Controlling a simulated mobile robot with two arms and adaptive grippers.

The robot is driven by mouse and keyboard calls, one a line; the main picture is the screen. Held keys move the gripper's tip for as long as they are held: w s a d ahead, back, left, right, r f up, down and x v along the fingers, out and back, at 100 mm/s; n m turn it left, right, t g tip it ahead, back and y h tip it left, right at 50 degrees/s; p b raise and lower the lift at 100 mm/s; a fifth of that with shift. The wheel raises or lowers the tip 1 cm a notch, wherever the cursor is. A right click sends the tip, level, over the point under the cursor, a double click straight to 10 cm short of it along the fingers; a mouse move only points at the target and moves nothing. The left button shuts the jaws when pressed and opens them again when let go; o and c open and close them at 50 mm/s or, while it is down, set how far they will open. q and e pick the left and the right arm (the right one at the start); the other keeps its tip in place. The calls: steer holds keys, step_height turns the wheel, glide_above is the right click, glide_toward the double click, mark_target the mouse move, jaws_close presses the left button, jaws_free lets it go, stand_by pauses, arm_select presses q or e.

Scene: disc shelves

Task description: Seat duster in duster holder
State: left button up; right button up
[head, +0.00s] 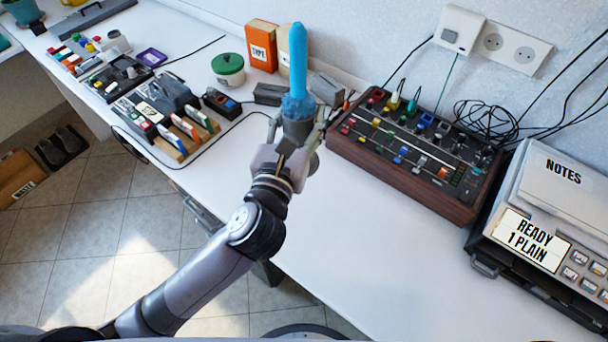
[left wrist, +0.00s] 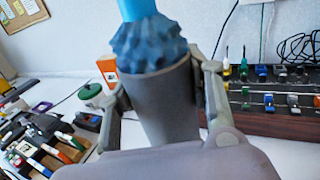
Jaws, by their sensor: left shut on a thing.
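The duster has a bright blue handle (head: 298,60) pointing up and a darker blue fluffy head, which also shows in the left wrist view (left wrist: 148,42). The head sits in the mouth of a grey round cup, the duster holder (left wrist: 155,100), with its lower part hidden inside. In the head view the holder (head: 297,129) stands out over the white desk. My left gripper (head: 298,122) has one finger on each side of the holder and is shut on it. The cup's base is hidden by the gripper. My right gripper is not in view.
A brown-sided mixer (head: 415,150) is close on the right, with a printer (head: 545,225) beyond. A green-lidded pot (head: 228,70), an orange box (head: 262,46) and card racks (head: 165,115) are behind and left. The desk's front right is clear.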

arm_select(q)
step_height(320, 180, down, 6)
steer(key=shift+r+b, duration=0.15)
steer(key=shift+b, duration=0.55)
step_height(320, 180, down, 4)
steer(key=shift+d+f+b, duration=0.15)
steer(key=shift+f+b, duration=0.1)
steer(key=shift+b, duration=0.5)
steer(key=shift+f, duration=0.2)
step_height(320, 180, down, 4)
steer(key=shift+f+b, duration=0.1)
steer(key=shift+b, duration=0.85)
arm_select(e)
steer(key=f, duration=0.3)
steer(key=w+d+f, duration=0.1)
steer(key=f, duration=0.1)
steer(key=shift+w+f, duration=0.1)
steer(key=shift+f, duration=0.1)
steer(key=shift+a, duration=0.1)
